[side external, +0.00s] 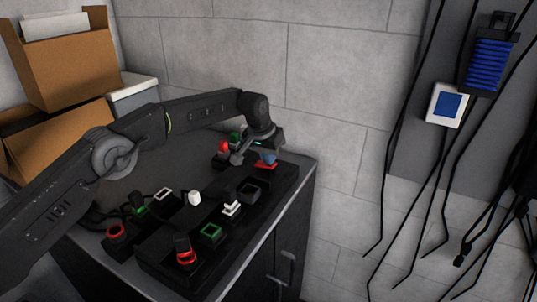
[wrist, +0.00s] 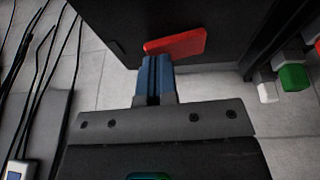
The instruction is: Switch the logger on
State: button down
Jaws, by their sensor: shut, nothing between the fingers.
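My gripper (side external: 268,157) is shut, with nothing between its blue fingers. It points down at the far right end of a black switch panel (side external: 160,262). Just below the fingertips is a red part (side external: 264,166) on that panel. In the wrist view the shut fingers (wrist: 155,82) reach towards the same flat red part (wrist: 176,44), which looks tilted. I cannot tell whether they touch it. No label is readable, so I cannot tell which part is the logger's switch.
The panel's front row also has a red-framed switch (side external: 187,257), a green-framed one (side external: 210,233) and a white one (side external: 231,208). A red knob (side external: 223,146) stands behind my gripper. Cardboard boxes (side external: 70,70) stand at the left. Black cables hang on the right wall.

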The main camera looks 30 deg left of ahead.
jog(key=shift+d+f, duration=0.35)
jog(key=shift+f, duration=0.15)
jog(key=shift+a+r, duration=0.1)
jog(key=shift+a, duration=0.1)
jog(key=shift+a+r, duration=0.2)
jog(key=shift+a, duration=0.45)
jog(key=s+d+r, duration=0.1)
jog(key=d+r, duration=0.1)
jog(key=r, duration=0.4)
jog(key=s+d+r, duration=0.1)
jog(key=r, duration=0.6)
jog(key=shift+s+d, duration=0.35)
jog(key=shift+s, duration=0.05)
